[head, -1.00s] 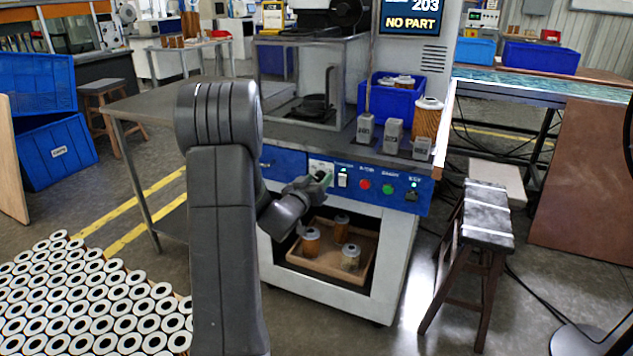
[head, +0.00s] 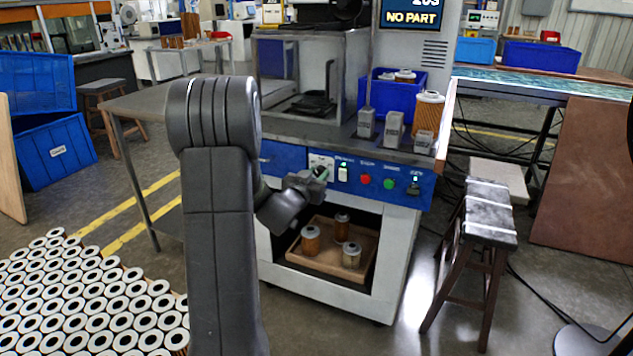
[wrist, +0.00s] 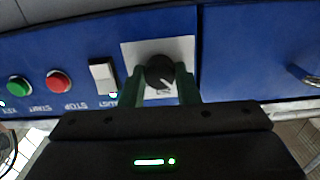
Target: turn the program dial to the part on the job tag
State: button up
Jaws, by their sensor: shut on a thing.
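The program dial (wrist: 159,71) is a round black knob with a white pointer line, on a white plate in the blue panel. In the wrist view the pointer aims down and slightly right. The plate's markings are mostly hidden. My gripper (wrist: 161,88) is shut on the dial, with a green finger on each side. In the head view my gripper (head: 318,174) is at the panel's left part and covers most of the dial. The screen (head: 411,14) reads "NO PART", with a number at its cut-off top edge. I cannot make out a job tag.
Right of the dial in the head view are a white switch (head: 342,174), a red button (head: 365,180) and a green button (head: 389,184). A blue bin (head: 392,98) and a cartridge (head: 428,110) stand on the bench above. A wooden tray (head: 330,262) with cartridges sits below.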

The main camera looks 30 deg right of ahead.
jog(key=m+b, duration=0.3)
jog(key=m, duration=0.1)
jog(key=shift+f+m, duration=0.15)
jog(key=shift+m, duration=0.15)
jog(key=shift+m+b, duration=1.4)
jog(key=shift+m, duration=0.5)
jog(key=o, duration=1)
jog(key=shift+c, duration=0.2)
jog(key=p+v, duration=0.2)
jog(key=v, duration=1.1)
jog(key=shift+s+a+r+p, duration=0.25)
jog(key=shift+p, duration=0.1)
